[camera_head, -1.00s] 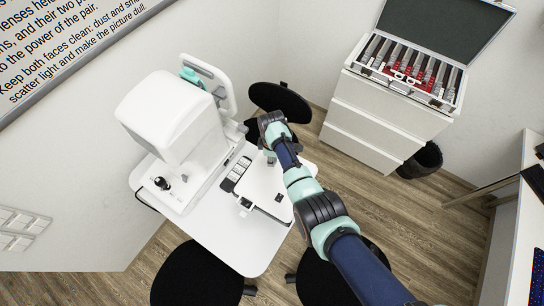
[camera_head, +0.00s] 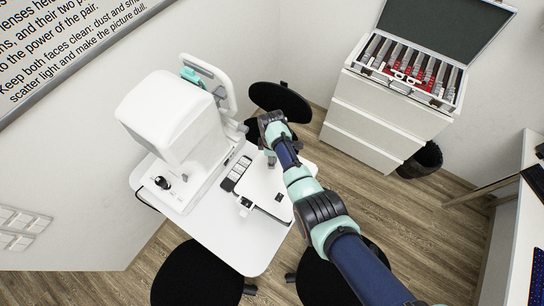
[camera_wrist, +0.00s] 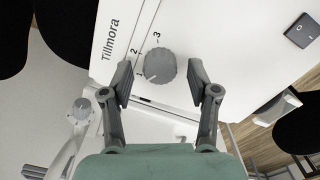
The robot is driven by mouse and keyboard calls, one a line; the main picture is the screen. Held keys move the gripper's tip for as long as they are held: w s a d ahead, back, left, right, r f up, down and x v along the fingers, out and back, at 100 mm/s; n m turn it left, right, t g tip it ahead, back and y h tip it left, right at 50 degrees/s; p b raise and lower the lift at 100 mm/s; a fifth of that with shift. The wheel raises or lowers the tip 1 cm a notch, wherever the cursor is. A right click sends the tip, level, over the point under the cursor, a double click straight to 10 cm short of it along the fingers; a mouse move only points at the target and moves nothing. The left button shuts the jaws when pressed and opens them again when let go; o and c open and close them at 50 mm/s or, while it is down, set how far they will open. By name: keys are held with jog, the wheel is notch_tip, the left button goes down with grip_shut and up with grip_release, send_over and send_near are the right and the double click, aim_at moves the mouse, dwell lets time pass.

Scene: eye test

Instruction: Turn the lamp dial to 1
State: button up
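The lamp dial (camera_wrist: 161,65) is a grey ribbed knob on a white panel (camera_wrist: 225,40) in the wrist view. The marks 1, 2 and 3 run around its left and upper side. A white pointer mark on the knob faces lower left, close to the 1. My gripper (camera_wrist: 160,82) is open, with one finger on each side of the dial. I cannot tell whether the fingers touch it. In the head view my gripper (camera_head: 269,152) is small over the far end of a white box (camera_head: 262,185), and the dial is hidden there.
A black rocker switch (camera_wrist: 302,30) is on the same panel. In the head view a large white instrument (camera_head: 172,112) stands left of my arm on the white table (camera_head: 235,240). A black stool (camera_head: 280,100) is behind; a lens case (camera_head: 440,25) sits on drawers at upper right.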

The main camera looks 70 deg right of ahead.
notch_tip(320, 180, up, 12)
dwell(0.6)
dwell(0.4)
jog(key=w+a+r+m+t+h+p, duration=0.1)
jog(key=w+a+r+t+p, duration=0.1)
jog(key=w+a+r, duration=0.45)
jog(key=w+a+r+t+h+p, duration=0.1)
jog(key=w+a+r+t+p, duration=0.2)
jog(key=a, duration=0.6)
jog(key=w+a+r+m+t+h+p, duration=0.1)
jog(key=w+a+r+t, duration=0.15)
jog(key=a+r, duration=0.45)
jog(key=s+a+r+m+t+y+p, duration=0.1)
jog(key=s+a+r+t, duration=0.1)
jog(key=a+r, duration=0.5)
jog(key=s+a+r+t+y+p, duration=0.1)
jog(key=s+a+r+t+y, duration=0.1)
jog(key=a+r, duration=0.4)
jog(key=a+t, duration=0.1)
jog(key=a, duration=0.4)
jog(key=shift+s+r+m, duration=0.25)
jog(key=shift+r+m, duration=0.15)
